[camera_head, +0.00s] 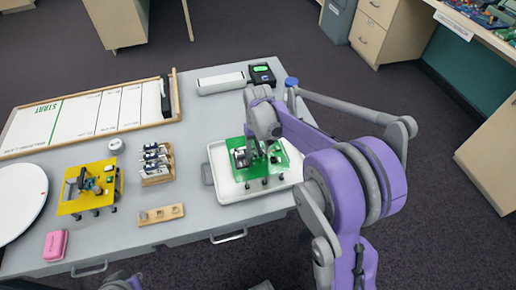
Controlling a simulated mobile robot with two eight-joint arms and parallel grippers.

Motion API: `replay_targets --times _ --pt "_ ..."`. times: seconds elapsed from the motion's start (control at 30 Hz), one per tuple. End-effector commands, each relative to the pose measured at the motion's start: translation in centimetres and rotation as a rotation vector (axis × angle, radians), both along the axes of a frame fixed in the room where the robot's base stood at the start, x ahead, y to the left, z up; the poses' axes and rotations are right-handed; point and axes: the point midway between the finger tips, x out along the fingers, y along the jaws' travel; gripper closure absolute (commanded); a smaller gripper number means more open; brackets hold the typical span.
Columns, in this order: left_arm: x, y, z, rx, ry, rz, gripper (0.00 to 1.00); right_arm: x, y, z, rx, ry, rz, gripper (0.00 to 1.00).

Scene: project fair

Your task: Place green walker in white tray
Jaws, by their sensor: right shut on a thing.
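The green walker (279,162), a green plate with dark legs and small parts on top, is over the white tray (223,183) at the right of the table. My right gripper (258,152) is shut on the walker from above. The walker looks level and lies within the tray's outline. I cannot tell whether its feet touch the tray floor. My arm hides the tray's far right part. Only a bit of my left arm shows at the bottom edge; its gripper is out of view.
A yellow walker (90,187) stands at the left, near a round white disc (20,200) and a pink case (56,245). A wooden rack (157,164) and a wooden strip (161,214) lie left of the tray. A START track board (88,115) and a black device (262,75) are behind.

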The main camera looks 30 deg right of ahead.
Motion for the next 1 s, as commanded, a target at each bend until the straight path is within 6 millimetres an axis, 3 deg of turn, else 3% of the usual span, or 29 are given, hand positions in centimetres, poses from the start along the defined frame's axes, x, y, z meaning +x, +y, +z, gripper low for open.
replay_targets --times 0.03,0.17,0.53,1.0 --pt "0.0 0.0 -0.1 0.0 0.0 0.0 1.0 0.0 0.0 -0.1 0.0 0.0 0.0 0.35" --pt "0.0 0.0 -0.1 0.0 0.0 0.0 1.0 0.0 0.0 -0.1 0.0 0.0 0.0 0.12" --pt "0.1 0.0 0.3 0.0 -0.001 0.0 1.0 0.0 0.0 0.8 0.0 0.0 0.0 0.1" --pt "0.2 0.0 1.1 0.0 -0.004 0.0 1.0 0.0 0.0 10.0 0.0 0.0 0.0 0.1"
